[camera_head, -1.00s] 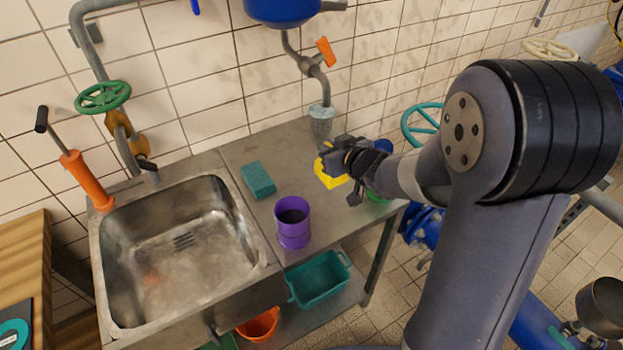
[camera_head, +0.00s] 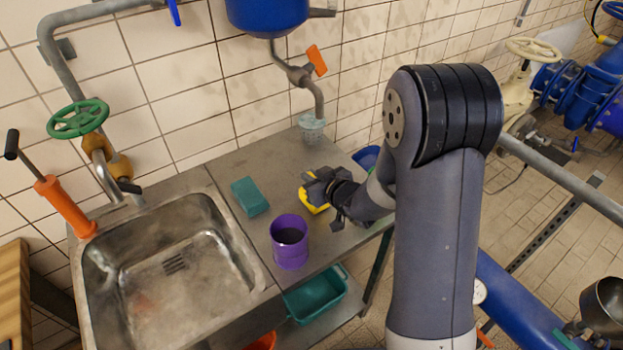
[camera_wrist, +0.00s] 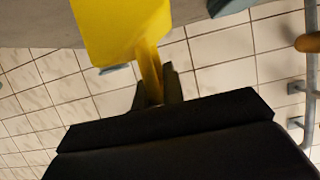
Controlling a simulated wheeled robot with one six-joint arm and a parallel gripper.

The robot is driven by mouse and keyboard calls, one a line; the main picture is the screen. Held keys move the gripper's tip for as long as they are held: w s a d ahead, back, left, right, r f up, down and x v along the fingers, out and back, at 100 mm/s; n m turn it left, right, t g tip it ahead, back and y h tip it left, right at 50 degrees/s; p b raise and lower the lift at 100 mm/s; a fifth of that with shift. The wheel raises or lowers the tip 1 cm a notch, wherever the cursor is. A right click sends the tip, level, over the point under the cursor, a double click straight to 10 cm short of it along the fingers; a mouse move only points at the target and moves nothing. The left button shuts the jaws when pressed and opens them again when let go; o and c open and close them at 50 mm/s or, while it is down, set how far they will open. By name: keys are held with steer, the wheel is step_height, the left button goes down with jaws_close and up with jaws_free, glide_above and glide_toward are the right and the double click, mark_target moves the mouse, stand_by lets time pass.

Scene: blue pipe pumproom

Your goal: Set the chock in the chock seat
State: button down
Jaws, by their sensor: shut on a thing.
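The yellow chock (camera_head: 313,199) is at my gripper (camera_head: 321,186), over the right part of the steel counter. In the wrist view the chock (camera_wrist: 120,25) fills the upper middle, with a thin yellow stem below it. The dark fingers of my gripper (camera_wrist: 157,82) are shut around this stem. I cannot tell whether the chock touches the counter or hangs just above it. My gripper hides part of the chock in the head view. I cannot make out a chock seat for certain in either view.
On the steel counter (camera_head: 225,162) stand a purple cup (camera_head: 289,255) and a teal block (camera_head: 249,196), left of my gripper. A clear cup (camera_head: 311,128) is under the drain pipe at the back. The sink (camera_head: 165,270) opens at the left. A teal bin (camera_head: 316,293) sits below.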

steer(key=shift+f, duration=0.25)
steer(key=shift+f, duration=0.1)
steer(key=c, duration=2)
jaws_free()
steer(key=shift+f, duration=0.15)
steer(key=o, duration=0.5)
